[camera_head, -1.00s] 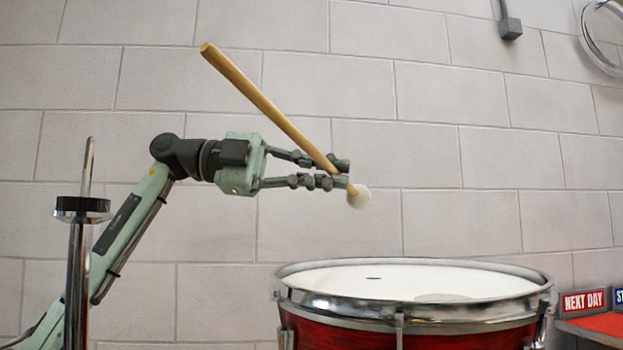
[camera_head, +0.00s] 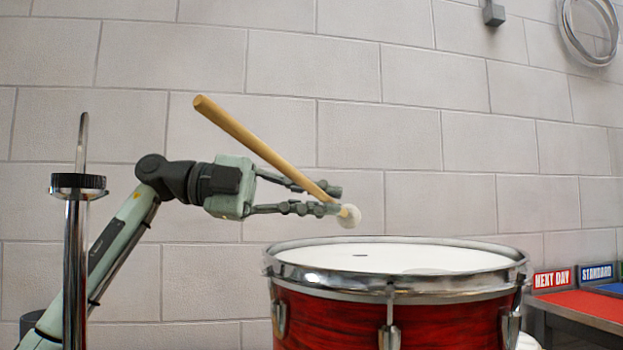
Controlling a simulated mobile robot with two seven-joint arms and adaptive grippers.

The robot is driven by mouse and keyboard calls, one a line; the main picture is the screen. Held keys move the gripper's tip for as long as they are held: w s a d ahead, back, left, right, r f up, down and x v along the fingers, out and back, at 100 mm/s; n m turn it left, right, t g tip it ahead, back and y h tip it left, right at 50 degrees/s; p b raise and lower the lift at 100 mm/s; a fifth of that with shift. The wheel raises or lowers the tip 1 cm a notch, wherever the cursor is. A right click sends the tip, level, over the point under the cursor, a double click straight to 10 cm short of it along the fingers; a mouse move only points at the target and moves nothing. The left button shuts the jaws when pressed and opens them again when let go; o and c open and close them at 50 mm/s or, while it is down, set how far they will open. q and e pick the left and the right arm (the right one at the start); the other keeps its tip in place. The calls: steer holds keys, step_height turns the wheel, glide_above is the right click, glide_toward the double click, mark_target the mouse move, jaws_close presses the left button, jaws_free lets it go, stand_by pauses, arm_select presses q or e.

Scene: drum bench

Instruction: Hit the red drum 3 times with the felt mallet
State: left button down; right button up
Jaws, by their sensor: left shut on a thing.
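The red drum (camera_head: 340,318) stands at the lower middle right, with a white head (camera_head: 400,256) and a chrome rim. My left gripper (camera_head: 332,199) is shut on the felt mallet (camera_head: 240,134) near its head end. The mallet is tilted, its wooden handle running up to the left and its pale felt head (camera_head: 349,216) at the lower right. In the picture the felt head is a little above the drum's far left rim, apart from it. My right gripper is not in view.
A chrome stand (camera_head: 76,230) with a black collar rises at the left. A table with a red mat (camera_head: 590,304) and signs reading NEXT DAY (camera_head: 552,279) and STANDARD (camera_head: 597,272) is at the right. A block wall fills the back, with a coiled hoop (camera_head: 590,30) at upper right.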

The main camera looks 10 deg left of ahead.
arm_select(q)
steer(key=shift+d, duration=0.1)
steer(key=shift+f, duration=0.15)
step_height(320, 180, down, 4)
steer(key=shift+r+b, duration=0.25)
steer(key=shift+b, duration=0.8)
steer(key=shift+f, duration=0.15)
step_height(320, 180, up, 3)
steer(key=p, duration=0.2)
steer(key=shift+w+f+p, duration=0.1)
steer(key=shift+f+p, duration=0.1)
steer(key=shift+p, duration=0.1)
steer(key=shift+r, duration=1.8)
